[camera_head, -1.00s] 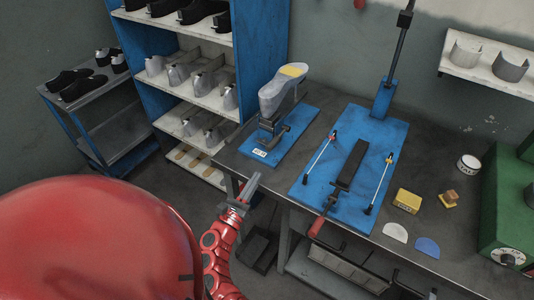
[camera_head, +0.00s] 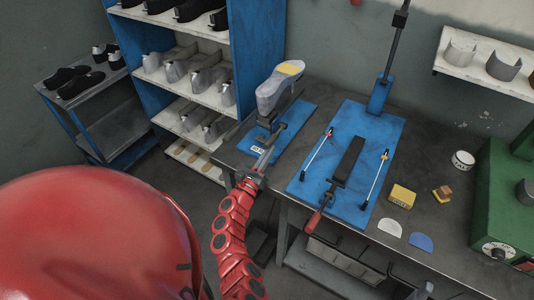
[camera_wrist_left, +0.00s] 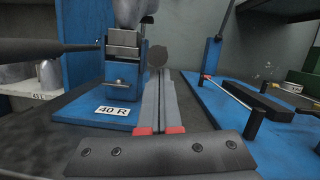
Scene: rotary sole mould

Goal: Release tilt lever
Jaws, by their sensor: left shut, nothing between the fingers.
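My left gripper (camera_head: 266,153) is shut and empty, with its fingers at the near side of the blue base of the shoe-last stand (camera_head: 291,146). In the left wrist view the closed fingers (camera_wrist_left: 160,78) point forward, just right of the stand's metal bracket (camera_wrist_left: 123,72) and its "40 R" label (camera_wrist_left: 112,110). A dark round knob (camera_wrist_left: 158,55) shows beyond the fingertips; I cannot tell if they touch it. It may be the tilt lever's end. A grey last (camera_head: 278,88) with a yellow patch sits tilted on the stand. My right gripper is not in view.
A blue plate (camera_head: 358,208) with two slim rods and a red-handled lever (camera_head: 313,222) lies right of the stand. A yellow block (camera_head: 402,196), a tin (camera_head: 463,161) and a green machine (camera_head: 503,195) are further right. A blue rack (camera_head: 262,50) stands behind left.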

